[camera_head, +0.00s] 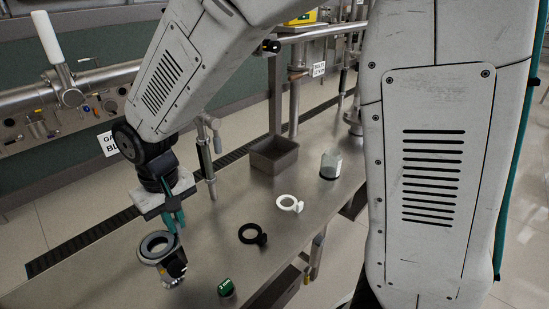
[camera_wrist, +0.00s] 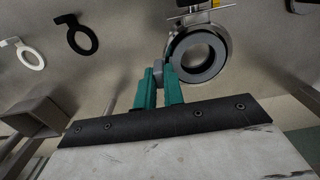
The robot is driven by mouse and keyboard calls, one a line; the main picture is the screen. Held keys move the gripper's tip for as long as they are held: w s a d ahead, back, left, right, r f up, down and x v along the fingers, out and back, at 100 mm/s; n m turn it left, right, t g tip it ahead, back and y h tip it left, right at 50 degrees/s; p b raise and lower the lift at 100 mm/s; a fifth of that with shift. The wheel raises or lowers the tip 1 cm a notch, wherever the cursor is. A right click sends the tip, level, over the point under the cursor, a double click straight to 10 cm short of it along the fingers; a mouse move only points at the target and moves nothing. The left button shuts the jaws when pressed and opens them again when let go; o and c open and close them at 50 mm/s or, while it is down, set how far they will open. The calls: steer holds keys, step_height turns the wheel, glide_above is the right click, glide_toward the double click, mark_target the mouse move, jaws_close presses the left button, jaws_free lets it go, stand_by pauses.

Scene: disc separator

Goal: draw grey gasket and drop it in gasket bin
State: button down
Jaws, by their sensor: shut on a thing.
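The grey gasket (camera_head: 146,249) is a flat ring on the round metal flange of a fitting at the front left of the steel bench. It also shows in the wrist view (camera_wrist: 200,77), with a small grey tab towards my gripper. My gripper (camera_head: 174,222) has teal fingers that reach down to the ring's edge. In the wrist view its fingertips (camera_wrist: 166,72) are shut on the gasket's tab. The ring still appears to lie on the flange; I cannot tell whether it is lifted. A grey open bin (camera_head: 275,154) stands at the back of the bench; I cannot read its label.
A black ring (camera_head: 248,241) and a white ring (camera_head: 283,203), both tabbed, lie right of the fitting. A clear bottle (camera_head: 330,163) and a green-topped piece (camera_head: 226,288) stand on the bench. A metal post (camera_head: 206,165) rises behind my gripper. A sign (camera_head: 107,143) is partly hidden.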

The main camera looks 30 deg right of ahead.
steer(key=shift+r, duration=2.5)
steer(key=shift+d, duration=0.1)
